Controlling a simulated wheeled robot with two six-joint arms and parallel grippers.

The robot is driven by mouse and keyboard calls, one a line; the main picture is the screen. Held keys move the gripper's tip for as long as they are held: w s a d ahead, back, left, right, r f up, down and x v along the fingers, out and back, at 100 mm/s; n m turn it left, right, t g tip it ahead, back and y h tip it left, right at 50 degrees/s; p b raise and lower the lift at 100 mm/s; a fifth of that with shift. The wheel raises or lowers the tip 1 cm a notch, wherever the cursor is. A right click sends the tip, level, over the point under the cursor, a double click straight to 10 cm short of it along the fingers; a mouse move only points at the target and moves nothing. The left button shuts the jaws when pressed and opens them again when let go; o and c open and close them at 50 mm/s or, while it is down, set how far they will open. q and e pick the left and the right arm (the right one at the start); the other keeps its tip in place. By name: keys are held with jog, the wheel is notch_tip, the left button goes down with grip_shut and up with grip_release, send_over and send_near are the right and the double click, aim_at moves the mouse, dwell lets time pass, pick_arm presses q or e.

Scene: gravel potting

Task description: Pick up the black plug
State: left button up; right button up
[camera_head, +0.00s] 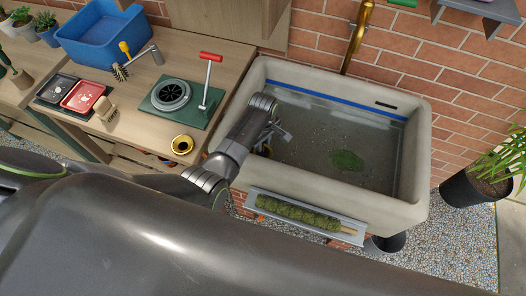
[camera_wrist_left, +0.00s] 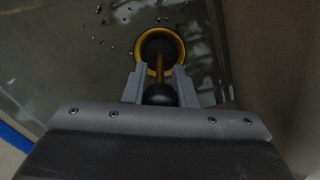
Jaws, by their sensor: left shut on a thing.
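My left gripper (camera_head: 274,132) reaches down inside the left end of the stone sink (camera_head: 412,150). In the left wrist view its two grey fingers (camera_wrist_left: 160,88) are closed on the black plug (camera_wrist_left: 160,95), whose round dark knob shows between them. A thin yellow stem runs from the knob towards the yellow drain ring (camera_wrist_left: 142,42) with a dark centre. I cannot tell whether the plug still touches the ring. In the head view the arm hides most of the plug, and a bit of yellow shows below the gripper. My right gripper is not in view.
The sink holds murky water with a green clump (camera_head: 346,161) and small specks. A tray of moss (camera_head: 300,214) hangs on its front rim. A wooden counter at left bears a blue basin (camera_head: 105,42), a green-based device with a red handle (camera_head: 210,57) and a yellow ring (camera_head: 182,144).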

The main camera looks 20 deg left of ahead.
pick_arm(q)
grip_shut()
jog(key=shift+r, duration=0.15)
